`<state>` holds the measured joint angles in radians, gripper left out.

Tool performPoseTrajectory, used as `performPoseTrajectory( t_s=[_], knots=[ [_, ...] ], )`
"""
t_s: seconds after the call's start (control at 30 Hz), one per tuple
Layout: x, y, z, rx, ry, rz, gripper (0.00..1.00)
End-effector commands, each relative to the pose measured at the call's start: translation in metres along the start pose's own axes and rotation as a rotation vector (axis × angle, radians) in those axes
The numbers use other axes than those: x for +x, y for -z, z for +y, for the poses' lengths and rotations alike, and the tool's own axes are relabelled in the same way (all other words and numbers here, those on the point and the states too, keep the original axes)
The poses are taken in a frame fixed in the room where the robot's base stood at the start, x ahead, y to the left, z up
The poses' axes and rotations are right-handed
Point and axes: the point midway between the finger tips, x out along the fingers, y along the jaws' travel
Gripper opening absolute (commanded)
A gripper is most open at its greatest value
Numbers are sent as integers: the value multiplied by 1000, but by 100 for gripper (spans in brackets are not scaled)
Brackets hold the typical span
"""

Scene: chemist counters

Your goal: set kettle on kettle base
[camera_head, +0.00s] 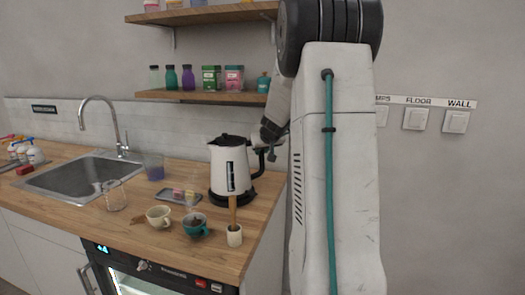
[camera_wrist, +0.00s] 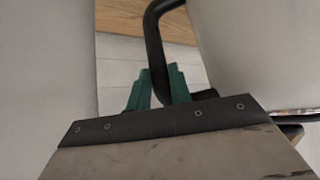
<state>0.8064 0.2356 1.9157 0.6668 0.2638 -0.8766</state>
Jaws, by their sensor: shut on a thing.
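A white kettle (camera_head: 229,168) with a black lid and black handle stands upright near the right end of the wooden counter. The black kettle base (camera_head: 232,197) shows directly under it; I cannot tell whether the kettle is fully seated on it. My gripper (camera_head: 268,152) comes from the right and is at the kettle's handle. In the wrist view, the green fingers of my gripper (camera_wrist: 158,90) are shut on the black handle (camera_wrist: 154,45), and the pale kettle body (camera_wrist: 262,50) fills the right side. The base does not show clearly in the wrist view.
In front of the kettle stand a small white pot (camera_head: 234,236) with a wooden stick, a teal cup (camera_head: 195,229) and a cream cup (camera_head: 158,217). A small tray (camera_head: 163,196) and a glass (camera_head: 114,196) are to the left. A shelf (camera_head: 205,96) hangs above.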

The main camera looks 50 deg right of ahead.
Motion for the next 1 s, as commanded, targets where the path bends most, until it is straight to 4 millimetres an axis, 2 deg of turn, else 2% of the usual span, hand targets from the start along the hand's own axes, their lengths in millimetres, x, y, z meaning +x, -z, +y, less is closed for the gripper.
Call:
performPoseTrajectory(
  t_s=[0.83,0.87,1.0],
  knots=[
    [8,-7,-1,2,0,5,0],
    [8,-6,-1,1,0,5,29],
    [8,-7,-1,1,1,4,30]
  ],
)
